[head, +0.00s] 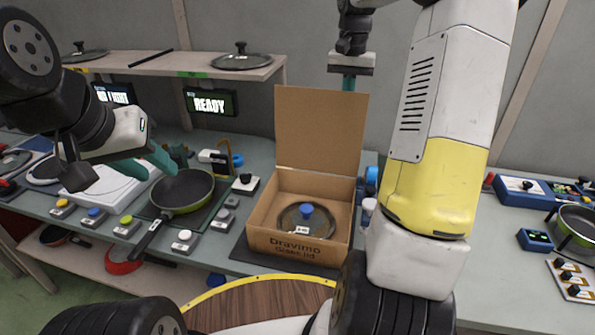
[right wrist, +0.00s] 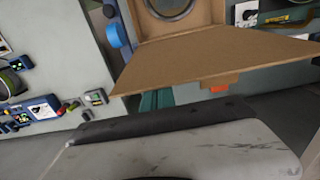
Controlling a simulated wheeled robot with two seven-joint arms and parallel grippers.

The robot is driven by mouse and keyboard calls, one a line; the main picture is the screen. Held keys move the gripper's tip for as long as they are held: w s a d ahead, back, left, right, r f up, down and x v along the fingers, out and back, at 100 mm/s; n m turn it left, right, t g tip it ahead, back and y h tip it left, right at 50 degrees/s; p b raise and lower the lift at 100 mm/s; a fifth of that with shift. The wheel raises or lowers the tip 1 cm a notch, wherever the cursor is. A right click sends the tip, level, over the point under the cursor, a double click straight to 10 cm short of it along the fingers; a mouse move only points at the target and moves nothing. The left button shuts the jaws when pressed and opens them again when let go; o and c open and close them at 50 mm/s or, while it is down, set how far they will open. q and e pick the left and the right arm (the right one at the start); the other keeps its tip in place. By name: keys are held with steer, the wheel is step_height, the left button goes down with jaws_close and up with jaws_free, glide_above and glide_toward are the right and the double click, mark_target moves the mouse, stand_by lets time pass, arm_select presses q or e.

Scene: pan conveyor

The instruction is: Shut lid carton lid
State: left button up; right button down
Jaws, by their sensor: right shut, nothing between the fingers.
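The brown lid carton (head: 262,218) stands open on the counter, printed "Dravimo". Its carton lid (head: 320,130) is a cardboard flap standing upright at the back edge. A glass pan lid (head: 322,222) with a blue knob lies inside the carton. My right gripper (head: 349,83) is above and behind the flap's top edge, its teal fingers shut and partly hidden by the flap. In the right wrist view the flap (right wrist: 215,65) crosses the middle, with the teal fingers (right wrist: 155,101) beside its edge; I cannot tell if they touch. My left gripper (head: 160,160) is near the frying pan, its opening unclear.
A green frying pan (head: 184,190) sits left of the carton, with several button boxes around it. A shelf (head: 190,67) behind carries pan lids and a "READY" display (head: 210,103). A blue device (head: 530,190) and another pan (head: 577,230) stand at the right.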

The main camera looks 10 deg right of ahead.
steer(key=s+a, duration=0.5)
steer(key=s, duration=0.6)
steer(key=shift+s+a, duration=0.35)
steer(key=shift+s, duration=0.05)
stand_by(0.8)
steer(key=shift+r, duration=0.15)
stand_by(1.0)
step_height(320, 180, up, 6)
steer(key=shift+f, duration=0.15)
stand_by(0.4)
steer(key=s+a+f+n+t+y, duration=0.2)
steer(key=s+a+n+t, duration=0.3)
steer(key=s, duration=0.9)
steer(key=a+f+t, duration=0.1)
steer(key=a, duration=0.2)
steer(key=shift+a+n, duration=0.2)
steer(key=shift+n, duration=0.2)
steer(key=shift+w, duration=0.1)
